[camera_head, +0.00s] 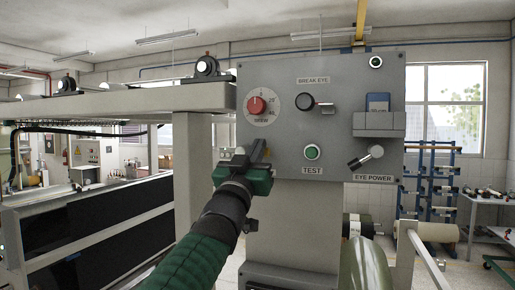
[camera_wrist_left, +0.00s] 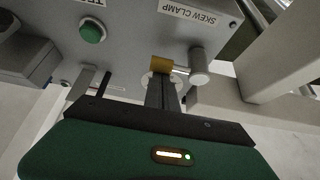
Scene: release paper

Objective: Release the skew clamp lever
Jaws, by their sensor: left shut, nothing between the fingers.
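The grey control panel (camera_head: 345,85) fills the middle of the head view. My left gripper (camera_head: 257,150) is shut and empty at its lower left and covers the skew clamp there. In the left wrist view, which shows the panel upside down, the SKEW CLAMP label (camera_wrist_left: 198,14) is at the top. Below it is the clamp lever, with a yellow block (camera_wrist_left: 161,64) and a grey cylindrical knob (camera_wrist_left: 199,68) to its right. My shut fingertips (camera_wrist_left: 162,84) are at the yellow block and partly cover the pale round base behind. I cannot tell whether they touch it.
A grey post (camera_head: 195,160) and beam stand left of the panel. A roller (camera_head: 365,262) is below right.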

